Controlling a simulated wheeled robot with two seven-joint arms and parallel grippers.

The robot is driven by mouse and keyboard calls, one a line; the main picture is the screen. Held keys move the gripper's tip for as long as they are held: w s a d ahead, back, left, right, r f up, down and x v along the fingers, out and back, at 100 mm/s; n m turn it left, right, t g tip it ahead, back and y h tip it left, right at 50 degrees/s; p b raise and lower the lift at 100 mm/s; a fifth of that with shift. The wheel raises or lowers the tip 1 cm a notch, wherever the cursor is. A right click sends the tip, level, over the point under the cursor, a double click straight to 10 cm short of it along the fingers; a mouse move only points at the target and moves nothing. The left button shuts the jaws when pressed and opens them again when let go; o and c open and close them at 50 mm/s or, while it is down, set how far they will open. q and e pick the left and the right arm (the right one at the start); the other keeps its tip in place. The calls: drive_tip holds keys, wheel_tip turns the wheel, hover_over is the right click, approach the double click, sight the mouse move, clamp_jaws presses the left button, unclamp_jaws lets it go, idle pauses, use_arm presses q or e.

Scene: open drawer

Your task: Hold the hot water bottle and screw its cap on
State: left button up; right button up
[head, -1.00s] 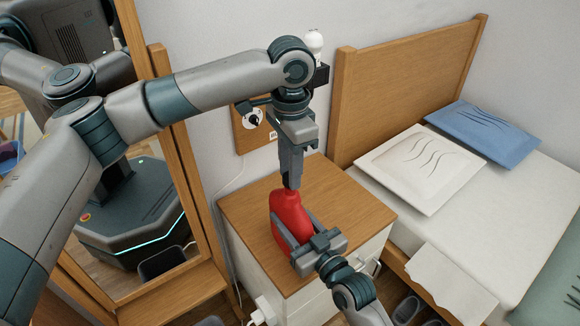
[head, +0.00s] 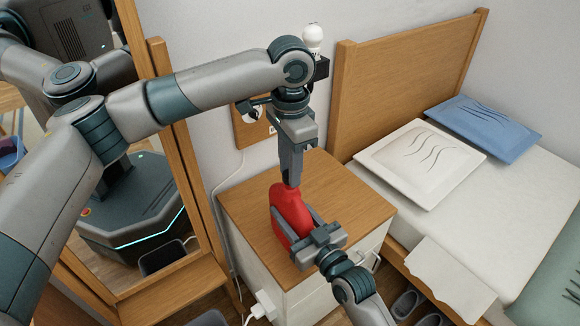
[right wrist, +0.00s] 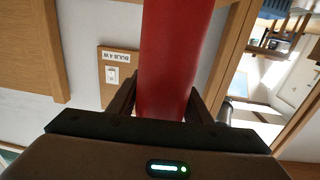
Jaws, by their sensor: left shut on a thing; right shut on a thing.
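The red hot water bottle (head: 288,212) stands on the wooden top of the bedside cabinet (head: 345,200). My right gripper (head: 288,226) is shut on the bottle's body from the front, with a finger on each side. In the right wrist view the bottle (right wrist: 175,60) fills the middle between the fingers. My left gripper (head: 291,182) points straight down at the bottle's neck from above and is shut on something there. That is likely the cap, but the fingers hide it and the neck, so I cannot tell how it sits.
The bed with a white pillow (head: 420,162) and a blue pillow (head: 482,128) lies to the right. A wood-framed mirror (head: 160,60) stands on the left. A lamp bulb (head: 312,38) is on the wall behind my left wrist. The cabinet top is clear around the bottle.

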use_arm(q)
drive_tip(key=shift+f, duration=0.55)
